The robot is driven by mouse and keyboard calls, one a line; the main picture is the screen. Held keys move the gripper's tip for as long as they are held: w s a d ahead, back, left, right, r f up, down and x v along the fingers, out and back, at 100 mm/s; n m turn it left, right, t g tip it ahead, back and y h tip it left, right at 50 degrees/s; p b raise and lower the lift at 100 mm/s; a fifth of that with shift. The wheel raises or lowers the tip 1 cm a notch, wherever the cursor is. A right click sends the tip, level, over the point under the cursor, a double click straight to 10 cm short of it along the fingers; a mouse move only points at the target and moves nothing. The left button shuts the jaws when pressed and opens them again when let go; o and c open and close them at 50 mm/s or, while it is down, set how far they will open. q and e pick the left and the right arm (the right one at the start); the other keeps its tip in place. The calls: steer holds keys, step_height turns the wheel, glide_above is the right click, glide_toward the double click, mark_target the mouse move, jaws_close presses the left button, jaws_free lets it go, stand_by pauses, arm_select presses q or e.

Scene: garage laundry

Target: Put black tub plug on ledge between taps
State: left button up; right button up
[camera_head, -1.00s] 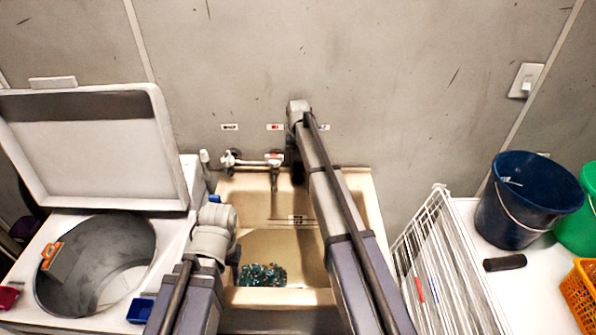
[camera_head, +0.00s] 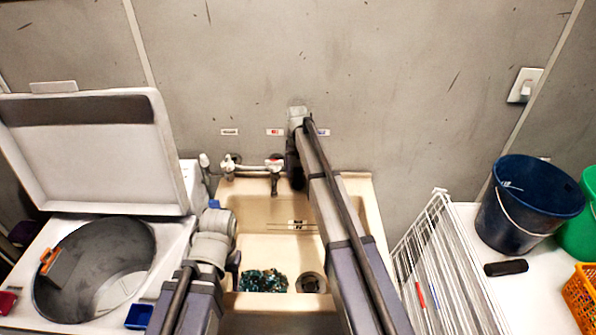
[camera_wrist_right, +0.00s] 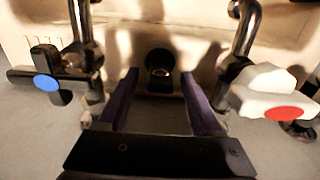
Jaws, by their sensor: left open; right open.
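My right gripper (camera_head: 295,172) is over the back ledge of the beige sink (camera_head: 355,196), close to the wall beside the taps. In the right wrist view its purple fingers (camera_wrist_right: 160,82) are apart, between the blue-marked tap (camera_wrist_right: 47,83) and the red-marked tap (camera_wrist_right: 278,95). A dark round shape (camera_wrist_right: 160,60) with a bright spot shows just beyond the fingertips; I cannot tell whether it is the black plug or a sink fitting.
A bluish-green scourer-like bundle (camera_head: 263,281) lies in the sink near a round drain (camera_head: 312,283). An open-lidded washer (camera_head: 180,235) stands left. A white rack (camera_head: 432,255), a dark blue bucket (camera_head: 512,225) and an orange basket (camera_head: 580,290) are right.

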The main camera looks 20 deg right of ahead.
step_height(320, 180, up, 12)
steer(key=p, duration=1.2)
steer(key=s+a+n, duration=0.2)
steer(key=s+a, duration=0.3)
steer(key=s, duration=0.7)
steer(key=s+a+n, duration=0.2)
steer(key=s+a, duration=0.4)
steer(key=s, duration=0.6)
steer(key=s+a+n+h, duration=0.1)
steer(key=s+a, duration=0.4)
steer(key=s, duration=0.7)
steer(key=shift+s+a+r+n, duration=0.2)
steer(key=shift+a+n, duration=0.2)
steer(key=shift+n, duration=0.5)
